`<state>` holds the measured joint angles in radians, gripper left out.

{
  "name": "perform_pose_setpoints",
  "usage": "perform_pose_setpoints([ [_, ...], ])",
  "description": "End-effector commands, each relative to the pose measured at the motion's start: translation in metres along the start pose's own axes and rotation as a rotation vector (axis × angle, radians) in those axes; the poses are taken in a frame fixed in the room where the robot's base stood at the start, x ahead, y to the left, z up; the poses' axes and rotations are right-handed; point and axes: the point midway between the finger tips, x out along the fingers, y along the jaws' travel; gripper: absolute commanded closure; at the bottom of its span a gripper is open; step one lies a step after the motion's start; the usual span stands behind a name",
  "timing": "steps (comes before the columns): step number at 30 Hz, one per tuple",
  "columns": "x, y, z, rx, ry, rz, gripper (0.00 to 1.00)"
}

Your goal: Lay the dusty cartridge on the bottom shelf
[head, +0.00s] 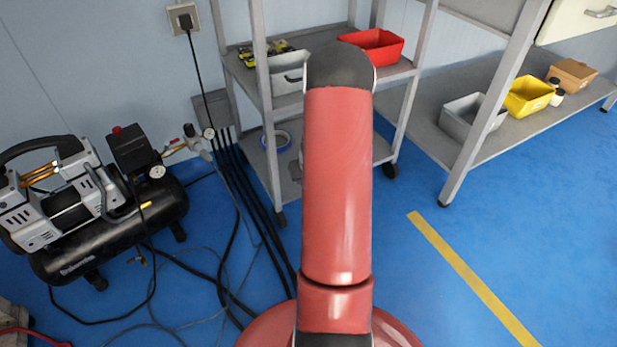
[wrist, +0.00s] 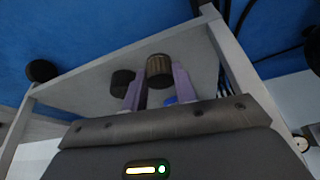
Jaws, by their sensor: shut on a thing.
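The dusty cartridge (wrist: 160,70), a brownish ribbed cylinder, is between the purple fingers of my gripper (wrist: 158,90) in the wrist view. My gripper is shut on it. The grey bottom shelf (wrist: 90,92) of the cart lies behind the cartridge in this view; I cannot tell whether they touch. In the head view the bottom shelf (head: 262,173) shows left of my red arm, which hides my gripper and the cartridge.
A blue-rimmed roll (head: 276,141) lies on the bottom shelf. A dark round shape (wrist: 122,82) shows beside the left finger; I cannot tell what it is. The upper shelf holds a grey bin (head: 287,78) and a red bin (head: 376,46). Cart posts flank the shelf.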

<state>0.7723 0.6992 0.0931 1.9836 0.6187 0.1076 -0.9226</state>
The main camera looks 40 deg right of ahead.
Motion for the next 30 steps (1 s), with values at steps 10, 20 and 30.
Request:
perform_pose_setpoints([
  [10,0.027,-0.007,-0.031,-0.002,-0.001,0.0,0.93],
  [20,0.062,-0.011,-0.049,0.0,0.0,0.0,0.93],
  [30,0.08,-0.011,-0.042,0.0,0.001,0.0,0.93],
])
